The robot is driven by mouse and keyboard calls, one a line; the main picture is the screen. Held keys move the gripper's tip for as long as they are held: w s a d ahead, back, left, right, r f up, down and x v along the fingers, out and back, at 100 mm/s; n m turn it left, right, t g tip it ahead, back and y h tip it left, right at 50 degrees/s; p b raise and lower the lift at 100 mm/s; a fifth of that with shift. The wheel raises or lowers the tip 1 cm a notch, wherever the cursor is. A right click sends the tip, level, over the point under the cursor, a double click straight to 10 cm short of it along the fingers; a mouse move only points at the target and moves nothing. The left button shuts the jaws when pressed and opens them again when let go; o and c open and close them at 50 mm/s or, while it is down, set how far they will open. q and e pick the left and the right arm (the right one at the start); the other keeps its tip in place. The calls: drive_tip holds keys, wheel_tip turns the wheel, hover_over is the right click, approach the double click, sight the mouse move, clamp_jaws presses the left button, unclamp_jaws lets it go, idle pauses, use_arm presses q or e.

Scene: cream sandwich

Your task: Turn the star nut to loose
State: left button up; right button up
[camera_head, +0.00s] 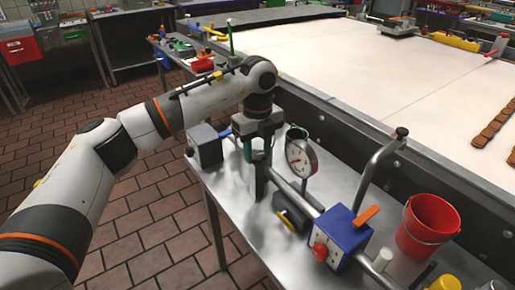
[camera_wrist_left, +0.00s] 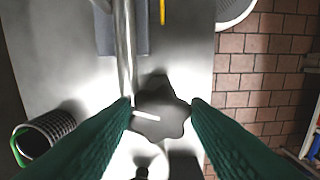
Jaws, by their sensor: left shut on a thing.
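The star nut (camera_wrist_left: 160,108) is a dark, lobed knob with a light bar across its face, in the middle of the left wrist view. My left gripper (camera_wrist_left: 161,103) has its two green ribbed fingers on either side of it, shut on its lobes. The star nut cannot be made out there behind the gripper. My right gripper is not in view.
A metal pipe (camera_head: 299,197) runs from the gripper to a blue box (camera_head: 341,228) with a red knob. A round gauge (camera_head: 301,158) stands close beside the gripper. A grey box (camera_head: 206,146) is left of it. A red bucket (camera_head: 427,225) stands right.

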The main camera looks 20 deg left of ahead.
sight(258, 155)
use_arm(q)
drive_tip(key=shift+r+n, duration=0.1)
drive_tip(key=shift+n, duration=0.4)
drive_tip(key=o, duration=1)
drive_tip(key=shift+c, duration=0.2)
wheel_tip(258, 155, up, 12)
drive_tip(key=shift+b, duration=0.35)
